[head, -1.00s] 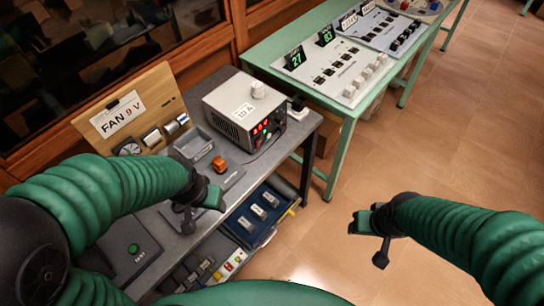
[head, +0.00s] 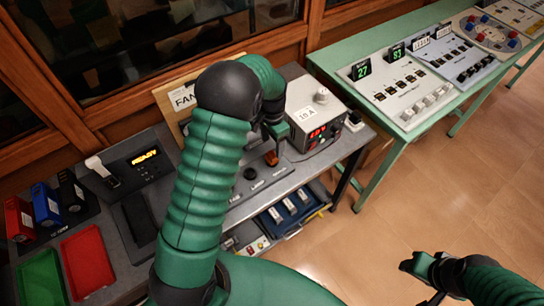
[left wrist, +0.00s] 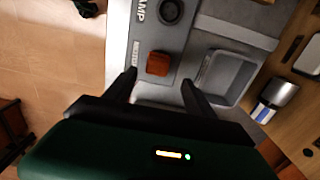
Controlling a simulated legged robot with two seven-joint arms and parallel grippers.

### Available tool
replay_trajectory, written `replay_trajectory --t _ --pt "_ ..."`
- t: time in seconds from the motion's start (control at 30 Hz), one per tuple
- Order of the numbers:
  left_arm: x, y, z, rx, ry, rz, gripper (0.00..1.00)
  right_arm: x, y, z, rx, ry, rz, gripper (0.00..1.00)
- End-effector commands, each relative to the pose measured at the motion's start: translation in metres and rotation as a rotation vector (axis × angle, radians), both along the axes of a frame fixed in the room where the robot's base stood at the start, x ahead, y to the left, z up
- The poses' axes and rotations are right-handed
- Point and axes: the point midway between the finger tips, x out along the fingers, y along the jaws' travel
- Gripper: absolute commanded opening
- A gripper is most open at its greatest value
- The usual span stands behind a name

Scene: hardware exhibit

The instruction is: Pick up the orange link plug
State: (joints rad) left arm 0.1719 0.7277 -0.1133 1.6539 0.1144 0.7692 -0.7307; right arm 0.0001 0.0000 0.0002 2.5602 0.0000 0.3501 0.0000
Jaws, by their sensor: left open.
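The orange link plug (head: 271,158) sits on a grey panel on the bench, just below my left gripper (head: 274,130) in the head view and partly hidden by it. In the left wrist view the plug (left wrist: 158,64) stands beside a label on the panel, between a dark round socket (left wrist: 170,11) and the fingers. My left gripper (left wrist: 158,82) is open; its two fingertips lie on either side, just short of the plug, and nothing is held. My right gripper (head: 424,278) hangs over the floor at the lower right, away from the bench; its jaws are unclear.
A grey open tray (left wrist: 226,76) lies close to the plug's right in the left wrist view. The power supply box (head: 314,117) stands right of my left gripper. A READY device (head: 142,163), red tray (head: 87,262) and green tray (head: 41,277) are at left.

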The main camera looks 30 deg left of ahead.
Motion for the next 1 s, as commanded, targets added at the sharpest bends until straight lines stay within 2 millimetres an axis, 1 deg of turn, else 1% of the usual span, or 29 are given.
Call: replay_trajectory --t 0.13,0.23,0.33,0.43,0.6,1.0 --pt "-0.004 -0.004 -0.014 0.005 0.001 -0.001 0.64 0.000 0.000 0.004 0.000 0.000 0.000 0.52" --pt "-0.010 -0.005 -0.031 0.007 0.003 -0.001 0.64 0.000 0.000 0.009 0.000 0.000 0.000 0.52" --pt "-0.009 -0.006 -0.047 0.009 0.000 -0.002 0.64 0.000 0.000 0.009 0.000 0.000 0.000 0.52" --pt "-0.008 -0.005 -0.053 0.008 -0.002 -0.003 0.64 0.000 0.000 0.009 0.000 0.000 0.000 0.52" --pt "-0.008 -0.001 -0.055 0.005 -0.002 -0.001 0.64 0.000 0.000 0.008 0.000 0.000 -0.001 0.52" --pt "-0.008 -0.001 -0.054 0.007 -0.003 -0.001 0.11 0.000 0.000 0.008 0.000 0.000 0.000 0.52"
